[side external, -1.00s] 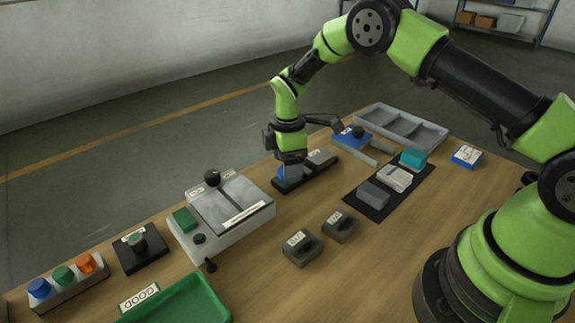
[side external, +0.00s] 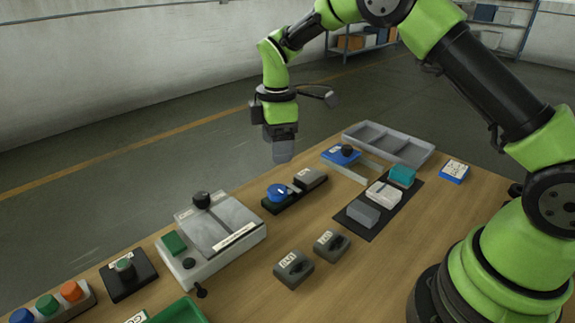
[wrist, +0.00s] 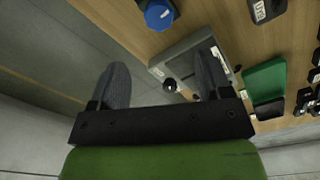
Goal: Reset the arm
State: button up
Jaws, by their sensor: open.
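My gripper (side external: 283,150) hangs in the air above the far edge of the wooden table, pointing down, clear of everything on it. In the wrist view my gripper (wrist: 165,85) shows its two grey fingers spread apart with nothing between them. Below it on the table is a blue round knob (side external: 278,192) on a black base, with a grey block (side external: 311,178) beside it. The blue knob also shows at the top of the wrist view (wrist: 159,15).
A grey machine with a black knob (side external: 212,237) stands left of the blue knob. Two small grey switch blocks (side external: 294,268) (side external: 331,245) sit in front. A black mat (side external: 374,222) holds several blocks. A grey compartment tray (side external: 415,156) lies at the back right. Air above the table is free.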

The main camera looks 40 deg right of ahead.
jog(key=s+r+m+t+y, duration=0.1)
jog(key=s+r+m+t, duration=0.1)
jog(key=s+r+m, duration=0.4)
jog(key=s+r+m+t, duration=0.1)
jog(key=s+r, duration=0.2)
jog(key=r, duration=0.6)
jog(key=s+a+r+m+t+y, duration=0.1)
jog(key=s+m+t, duration=0.3)
jog(key=s+m, duration=0.5)
jog(key=s+r, duration=0.1)
jog(key=s, duration=0.7)
jog(key=shift+a, duration=0.2)
